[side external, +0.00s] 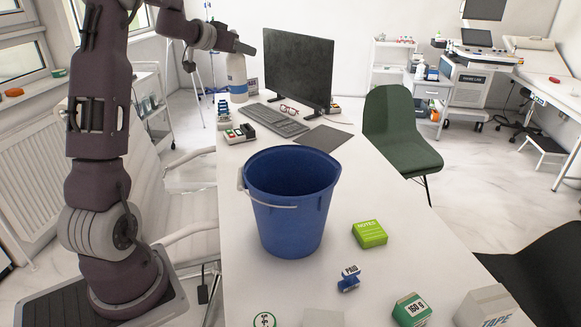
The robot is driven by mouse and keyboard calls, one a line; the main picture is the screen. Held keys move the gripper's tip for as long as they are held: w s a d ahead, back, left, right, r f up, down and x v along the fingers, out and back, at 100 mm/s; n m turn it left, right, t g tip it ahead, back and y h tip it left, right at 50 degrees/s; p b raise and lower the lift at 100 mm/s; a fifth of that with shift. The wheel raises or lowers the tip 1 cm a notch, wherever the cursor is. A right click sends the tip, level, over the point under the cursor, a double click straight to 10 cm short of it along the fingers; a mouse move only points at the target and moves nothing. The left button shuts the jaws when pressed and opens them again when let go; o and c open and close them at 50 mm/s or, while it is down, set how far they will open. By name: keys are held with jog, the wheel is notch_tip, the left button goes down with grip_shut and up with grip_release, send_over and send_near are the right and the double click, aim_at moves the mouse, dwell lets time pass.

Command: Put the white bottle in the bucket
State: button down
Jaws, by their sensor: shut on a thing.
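The white bottle (236,72) is at the far left part of the desk, left of the monitor, and looks upright. My gripper (238,52) is at its top, shut on it. The fingers are small in this view, and I cannot tell whether the bottle's base touches the desk. The blue bucket (290,212) stands upright in the middle of the desk, nearer the camera, with its wire handle hanging down on the front side. The part of its inside that shows looks empty; its floor is hidden.
A green notes box (369,233), a PAID stamp (348,279) and a TAPE box (490,308) are near the front. A green chair (398,130) stands at the right.

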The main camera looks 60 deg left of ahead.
jog(key=s+d+m+h, duration=0.2)
jog(key=d+m+h, duration=0.25)
jog(key=d, duration=1.65)
jog(key=shift+n+t, duration=0.25)
jog(key=shift+t, duration=0.05)
jog(key=f, duration=2.2)
jog(key=shift+w+a, duration=0.1)
jog(key=shift+a, duration=0.15)
